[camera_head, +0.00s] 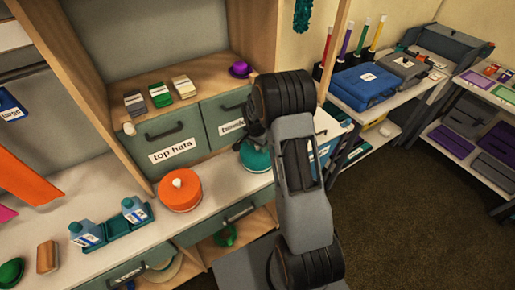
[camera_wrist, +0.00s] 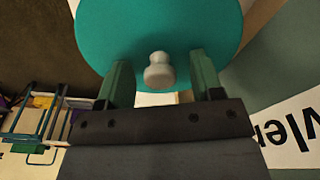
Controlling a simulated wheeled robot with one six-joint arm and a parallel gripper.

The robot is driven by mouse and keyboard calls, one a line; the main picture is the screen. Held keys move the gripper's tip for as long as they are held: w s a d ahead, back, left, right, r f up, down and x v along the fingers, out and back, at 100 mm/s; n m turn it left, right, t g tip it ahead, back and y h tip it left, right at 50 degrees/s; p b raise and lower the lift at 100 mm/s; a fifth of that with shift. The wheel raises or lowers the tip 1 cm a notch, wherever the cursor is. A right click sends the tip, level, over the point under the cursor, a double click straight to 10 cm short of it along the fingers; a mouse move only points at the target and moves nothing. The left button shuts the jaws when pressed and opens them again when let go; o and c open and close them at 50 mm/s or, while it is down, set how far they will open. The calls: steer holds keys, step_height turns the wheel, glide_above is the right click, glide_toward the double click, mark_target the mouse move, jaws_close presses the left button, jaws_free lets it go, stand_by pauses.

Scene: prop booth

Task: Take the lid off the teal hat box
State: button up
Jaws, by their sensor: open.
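The teal hat box (camera_head: 256,158) stands on the counter, right of the orange box and below the drawer marked "bowlers"; my arm hides part of it. In the wrist view its round teal lid (camera_wrist: 160,25) fills the upper middle, with a pale knob (camera_wrist: 159,70) near the lid's lower edge. My gripper (camera_wrist: 160,80) is open, its two green fingers on either side of the knob with gaps between. I cannot tell how far the fingertips are above the lid. In the head view the gripper is mostly hidden behind my arm.
An orange round box (camera_head: 180,192) with a pale knob stands left of the teal one. Labelled drawers (camera_head: 172,142) rise behind. Blue bottles in a teal tray (camera_head: 117,228) stand farther left. A shelf with a blue case (camera_head: 362,87) is at the right.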

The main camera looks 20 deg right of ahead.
steer(key=c, duration=1)
steer(key=shift+o, duration=0.2)
steer(key=shift+r, duration=0.1)
